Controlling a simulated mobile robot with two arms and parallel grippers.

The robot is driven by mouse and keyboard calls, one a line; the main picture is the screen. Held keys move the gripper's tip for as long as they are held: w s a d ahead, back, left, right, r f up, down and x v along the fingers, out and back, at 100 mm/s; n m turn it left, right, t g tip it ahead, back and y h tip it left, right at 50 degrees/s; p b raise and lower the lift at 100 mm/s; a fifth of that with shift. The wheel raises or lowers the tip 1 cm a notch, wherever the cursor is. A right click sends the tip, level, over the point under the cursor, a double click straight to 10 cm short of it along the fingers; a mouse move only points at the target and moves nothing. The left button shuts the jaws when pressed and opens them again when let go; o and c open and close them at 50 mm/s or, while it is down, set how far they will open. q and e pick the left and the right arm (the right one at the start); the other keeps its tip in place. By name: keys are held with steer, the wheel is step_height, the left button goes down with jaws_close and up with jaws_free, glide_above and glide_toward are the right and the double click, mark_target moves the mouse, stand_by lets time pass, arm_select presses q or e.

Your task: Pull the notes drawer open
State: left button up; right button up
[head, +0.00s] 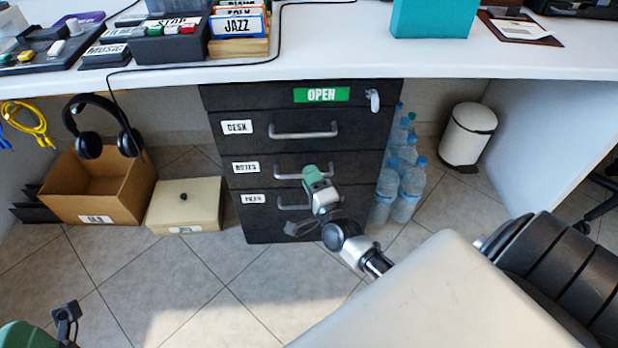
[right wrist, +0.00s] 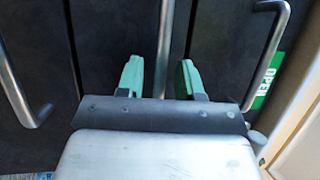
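The notes drawer (head: 250,181) is the middle labelled drawer of a black cabinet in the head view. Its front looks flush with the drawers around it. Its silver bar handle (head: 287,172) is partly hidden by my right gripper (head: 309,176), which has green fingers. In the right wrist view the notes handle (right wrist: 166,45) runs between the two fingertips of my right gripper (right wrist: 160,78). A gap shows on each side of the bar, so the gripper is open around it.
The desk drawer (head: 255,128) is above and another labelled drawer (head: 262,223) below, with their own handles. Water bottles (head: 408,190) stand right of the cabinet. A cream box (head: 190,207) and a cardboard box (head: 85,200) stand left. The white counter (head: 330,55) overhangs the cabinet.

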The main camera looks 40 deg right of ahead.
steer(key=shift+w+r, duration=0.1)
steer(key=shift+w, duration=0.45)
jaws_close()
steer(key=shift+s, duration=0.1)
